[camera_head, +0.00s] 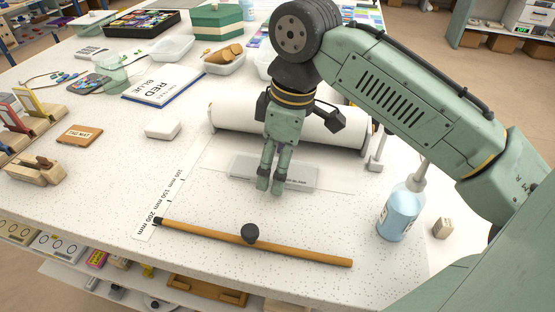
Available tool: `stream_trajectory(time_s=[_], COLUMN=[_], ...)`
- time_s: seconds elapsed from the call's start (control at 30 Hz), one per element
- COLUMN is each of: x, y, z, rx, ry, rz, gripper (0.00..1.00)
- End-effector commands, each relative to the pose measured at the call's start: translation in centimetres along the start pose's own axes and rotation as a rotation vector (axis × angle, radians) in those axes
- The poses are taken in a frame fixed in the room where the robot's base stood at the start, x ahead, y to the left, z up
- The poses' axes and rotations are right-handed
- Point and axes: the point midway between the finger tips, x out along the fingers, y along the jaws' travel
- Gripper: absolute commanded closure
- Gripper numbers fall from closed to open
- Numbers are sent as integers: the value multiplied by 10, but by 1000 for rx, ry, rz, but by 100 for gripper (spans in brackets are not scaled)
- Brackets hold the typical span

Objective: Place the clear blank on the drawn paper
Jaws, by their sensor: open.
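The clear blank (242,170) is a flat, see-through grey rectangle with small dark lettering near its right end. It appears to lie flat on the pale drawn paper (218,152) in front of the white paper roll (232,116). The paper's edges are faint against the speckled table. My gripper (270,187) points down over the middle of the blank, its fingers hiding part of it. The fingers are open with a narrow gap. I cannot tell whether the fingertips touch the blank.
A wooden rod with a black knob (250,233) lies in front, beside a millimetre scale strip (166,205). A blue liquid bottle (399,212) and a small wooden block (441,229) stand right. A white block (163,130) and a book (163,86) lie left.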

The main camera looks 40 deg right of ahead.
Motion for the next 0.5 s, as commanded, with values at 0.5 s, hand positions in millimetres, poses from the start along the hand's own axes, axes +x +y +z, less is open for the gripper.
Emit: stream_trajectory(time_s=[0.5], x=[-73], y=[1], z=[-2], rx=[-2], ry=[3], rz=[1], gripper=[29])
